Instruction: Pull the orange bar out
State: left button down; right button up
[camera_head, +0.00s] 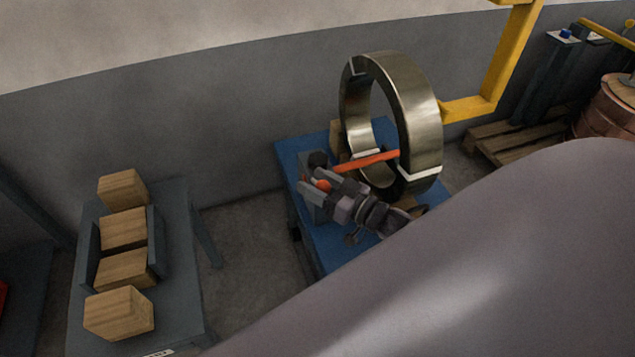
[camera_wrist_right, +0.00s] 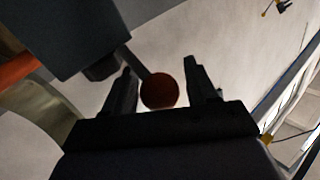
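The orange bar (camera_head: 367,160) reaches across the opening of a large upright metal coil (camera_head: 423,110) on a blue table (camera_head: 345,257). An orange-red round knob (camera_head: 323,185) is beside a grey block (camera_head: 312,205) left of the coil. My right gripper (camera_head: 325,184) is at this knob, just below the bar's left end. In the right wrist view, the knob (camera_wrist_right: 158,91) lies between the two spread fingers of my right gripper (camera_wrist_right: 162,90), with gaps visible on both sides. Part of the bar (camera_wrist_right: 18,70) shows at the left edge. My left gripper is out of view.
A grey table (camera_head: 180,290) with several wooden blocks (camera_head: 123,230) stands at the left. A yellow hook arm (camera_head: 495,80) reaches to the coil's right side. A wooden pallet (camera_head: 500,143) and copper coils (camera_head: 608,110) are at the right. A wall is behind.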

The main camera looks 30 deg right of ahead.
grip_shut()
jog(key=w+a, duration=0.2)
jog(key=a, duration=0.6)
jog(key=w+a, duration=0.1)
jog(key=a, duration=0.7)
jog(key=shift+w+a, duration=0.35)
jog(key=shift+c, duration=0.4)
grip_release()
jog(key=o, duration=0.3)
jog(key=shift+w+a, duration=0.1)
